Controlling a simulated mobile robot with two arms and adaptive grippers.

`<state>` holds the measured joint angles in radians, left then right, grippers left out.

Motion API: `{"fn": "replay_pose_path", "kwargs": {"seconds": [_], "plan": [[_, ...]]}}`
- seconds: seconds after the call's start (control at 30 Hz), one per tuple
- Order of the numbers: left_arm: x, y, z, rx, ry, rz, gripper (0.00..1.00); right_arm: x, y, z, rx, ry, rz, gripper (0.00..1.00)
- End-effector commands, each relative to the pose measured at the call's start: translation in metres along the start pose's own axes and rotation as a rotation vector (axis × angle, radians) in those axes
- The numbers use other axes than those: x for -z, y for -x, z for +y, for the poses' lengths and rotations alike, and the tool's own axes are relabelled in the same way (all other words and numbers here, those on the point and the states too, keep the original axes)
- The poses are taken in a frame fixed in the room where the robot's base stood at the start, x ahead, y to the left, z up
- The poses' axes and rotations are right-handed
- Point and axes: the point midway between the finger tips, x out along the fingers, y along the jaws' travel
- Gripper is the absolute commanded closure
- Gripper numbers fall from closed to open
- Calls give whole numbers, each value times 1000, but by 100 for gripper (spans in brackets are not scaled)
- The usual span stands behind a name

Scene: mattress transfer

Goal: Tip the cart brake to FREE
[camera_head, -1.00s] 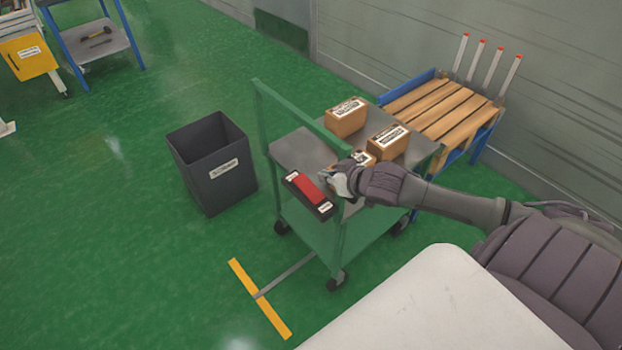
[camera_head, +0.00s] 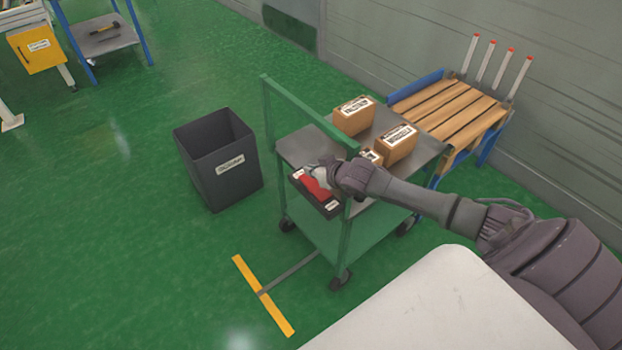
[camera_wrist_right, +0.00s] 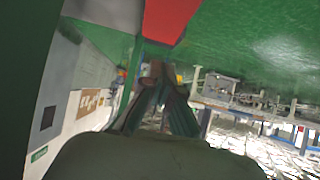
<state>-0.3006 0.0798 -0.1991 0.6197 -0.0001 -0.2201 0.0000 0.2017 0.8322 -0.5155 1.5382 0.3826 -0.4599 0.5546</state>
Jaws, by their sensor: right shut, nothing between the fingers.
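The cart (camera_head: 325,243) is green with a grey top and stands in the middle of the head view. The cart brake is a red rocker (camera_head: 318,190) on a black box (camera_head: 330,208) at the cart's near handle end, with a small white label at each end. The label text is too small to read, and I cannot tell which way the rocker is tipped. My right gripper (camera_head: 313,173) is shut and empty, over the far part of the rocker and hiding some of it. In the right wrist view the red rocker (camera_wrist_right: 168,18) shows beyond the closed fingers (camera_wrist_right: 155,78). My left gripper is not in view.
Several cardboard boxes (camera_head: 353,117) lie on the cart top. A dark bin (camera_head: 222,180) stands left of the cart. A wooden-slatted pallet stand (camera_head: 450,107) is behind it, by the wall. A yellow floor mark (camera_head: 262,295) lies in front.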

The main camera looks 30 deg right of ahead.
Motion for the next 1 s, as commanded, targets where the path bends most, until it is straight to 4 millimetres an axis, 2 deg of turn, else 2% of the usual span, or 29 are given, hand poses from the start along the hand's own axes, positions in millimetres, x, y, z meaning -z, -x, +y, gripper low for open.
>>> {"fn": "replay_pose_path", "kwargs": {"seconds": [0.1,0.3,0.67,0.8,1.0], "plan": [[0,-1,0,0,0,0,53,-16,-13,0,0,-2,-3,100],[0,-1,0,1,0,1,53,-27,-24,0,0,0,-1,100],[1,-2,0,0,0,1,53,-29,-26,0,1,-1,-1,100],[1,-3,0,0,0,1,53,-34,-37,0,0,-6,-2,100],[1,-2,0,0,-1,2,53,-33,-35,0,0,-1,-2,100]]}}
